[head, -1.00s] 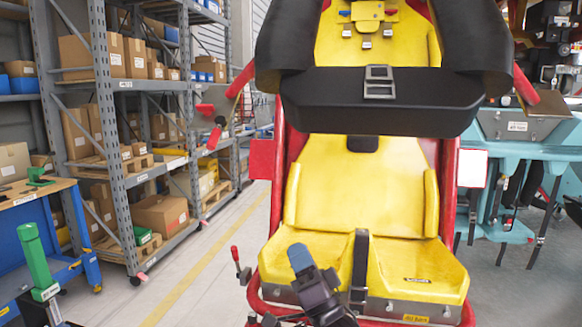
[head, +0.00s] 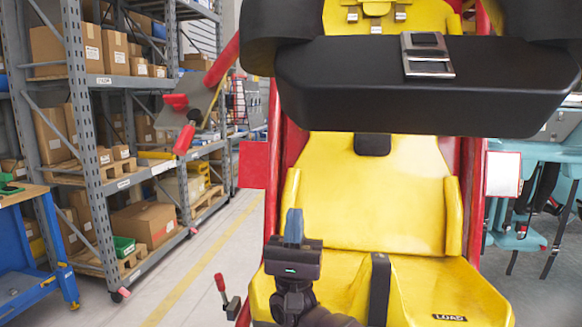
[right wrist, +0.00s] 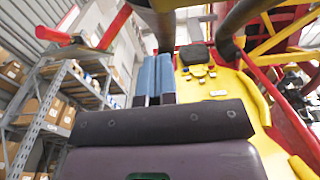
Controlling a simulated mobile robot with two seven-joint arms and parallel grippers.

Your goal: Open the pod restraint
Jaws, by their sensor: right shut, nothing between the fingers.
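The pod is a yellow seat (head: 370,185) in a red frame. Its black padded restraint (head: 420,95) lies across the seat above the cushion, with a silver buckle plate (head: 427,55) on its front. My right gripper (head: 292,222) points upward in front of the seat's left part, below the restraint and apart from it. Its two blue fingers are together and empty; they also show in the right wrist view (right wrist: 154,78). A red-handled lever (head: 184,138) hangs on a plate left of the seat, and in the right wrist view a red handle (right wrist: 115,27) is at upper left. My left gripper is out of view.
A small red-knobbed lever (head: 221,283) stands low left of the seat. Grey shelving (head: 90,120) with cardboard boxes and a blue workbench (head: 30,245) are at left. Pale blue equipment (head: 540,190) is at right.

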